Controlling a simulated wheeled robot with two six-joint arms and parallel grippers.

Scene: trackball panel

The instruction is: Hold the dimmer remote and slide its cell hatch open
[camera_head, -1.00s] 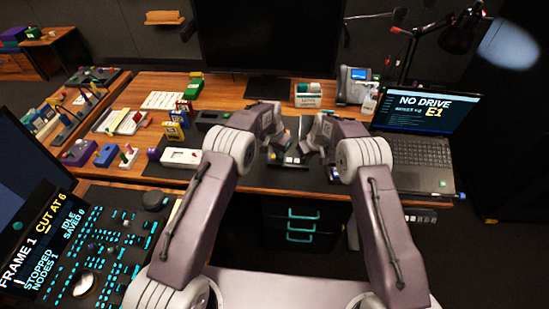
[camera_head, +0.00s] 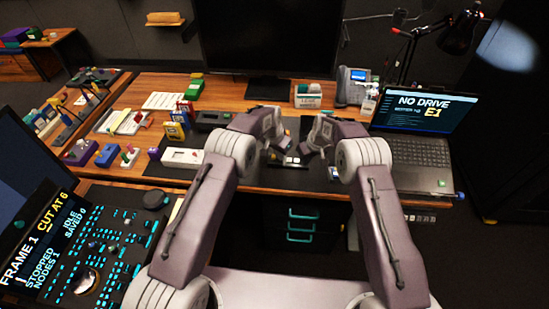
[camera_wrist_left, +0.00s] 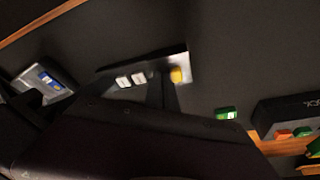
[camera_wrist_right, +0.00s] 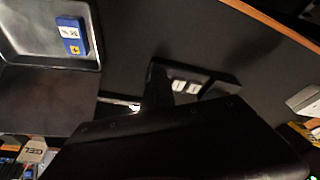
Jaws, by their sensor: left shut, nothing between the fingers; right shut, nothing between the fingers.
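A dark, narrow device (camera_head: 286,160) with pale buttons, which looks like the dimmer remote, lies on the dark desk mat between my grippers. In the left wrist view it (camera_wrist_left: 187,62) shows white buttons and a yellow round part at one end. The right wrist view shows its dark end and white buttons (camera_wrist_right: 186,87). My left gripper (camera_head: 284,147) is shut and empty, close to its left side. My right gripper (camera_head: 314,149) is shut and empty, close to its right side. The fingers hide part of it; contact cannot be told. The hatch cannot be made out.
A grey tray (camera_wrist_right: 18,45) holds a blue block (camera_wrist_right: 72,36) right of the device. A laptop (camera_head: 421,150) stands at the right. A white box-like device (camera_head: 182,157) and several small objects lie left. The monitor (camera_head: 270,45) stands behind.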

